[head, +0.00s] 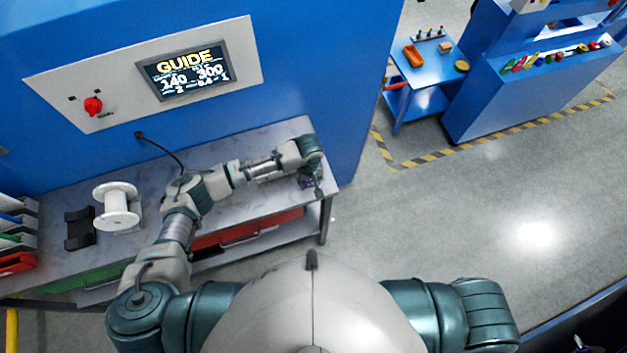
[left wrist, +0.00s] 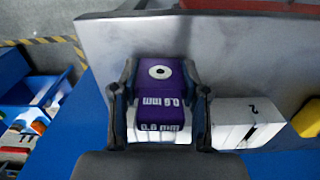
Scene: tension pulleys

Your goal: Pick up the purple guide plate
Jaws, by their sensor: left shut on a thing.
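In the head view my left gripper (head: 311,183) is at the right end of the grey workbench (head: 245,208), and only a small purple bit of the plate shows there. Whether the plate still touches the bench is unclear. My right gripper is not in view.
A white spool (head: 117,207) and a dark holder (head: 79,229) stand on the left part of the bench. A white block marked "2" (left wrist: 240,120) and a yellow piece (left wrist: 308,119) lie right of the gripper. A blue wall panel with a "GUIDE" screen (head: 184,72) rises behind.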

